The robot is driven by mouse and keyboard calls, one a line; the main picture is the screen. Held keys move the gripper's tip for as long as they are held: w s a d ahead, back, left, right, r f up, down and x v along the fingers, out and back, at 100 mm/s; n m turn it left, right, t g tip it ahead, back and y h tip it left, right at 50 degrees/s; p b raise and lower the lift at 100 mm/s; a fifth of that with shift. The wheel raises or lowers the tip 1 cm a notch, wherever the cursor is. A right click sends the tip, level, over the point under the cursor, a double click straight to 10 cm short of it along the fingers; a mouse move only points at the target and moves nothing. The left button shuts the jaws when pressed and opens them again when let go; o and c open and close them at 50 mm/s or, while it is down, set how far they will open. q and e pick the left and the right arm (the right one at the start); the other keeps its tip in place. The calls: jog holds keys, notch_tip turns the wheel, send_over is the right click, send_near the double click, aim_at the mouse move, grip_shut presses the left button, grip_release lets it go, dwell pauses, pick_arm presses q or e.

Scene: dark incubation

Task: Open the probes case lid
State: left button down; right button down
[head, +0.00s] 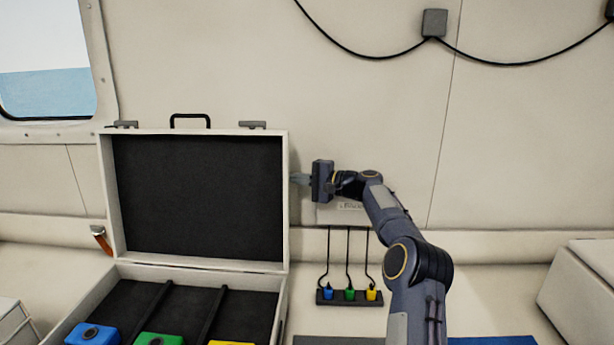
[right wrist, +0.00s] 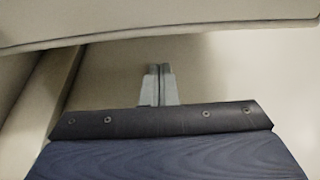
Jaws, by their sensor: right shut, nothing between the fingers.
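The probes case stands open in the head view. Its lid (head: 200,262) is raised upright against the wall side, with a black lining, a black handle and two latches along its top edge. The case base (head: 278,320) lies below, its near part cut off by the frame. Inside it are a blue block (head: 95,334), a green block (head: 160,339) and a yellow block, set between dark dividers. My right gripper (head: 298,178) is just right of the lid's right edge, pointing left. In the right wrist view its fingers (right wrist: 158,85) are shut together and empty. My left gripper is out of view.
A small black strip (head: 325,302) with blue, green and yellow plugs on cords lies right of the case. A box (head: 590,270) stands at the far right. A window is at upper left. A cable hangs along the wall above.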

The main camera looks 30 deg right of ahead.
aim_at(288, 182)
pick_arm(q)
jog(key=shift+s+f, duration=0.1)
pick_arm(e)
jog(key=shift+s+a+r, duration=0.15)
jog(key=shift+s+a, duration=0.35)
jog(key=shift+s, duration=0.2)
jog(key=shift+s+a+r, duration=0.15)
jog(key=shift+s+a, duration=0.3)
jog(key=shift+s, duration=0.25)
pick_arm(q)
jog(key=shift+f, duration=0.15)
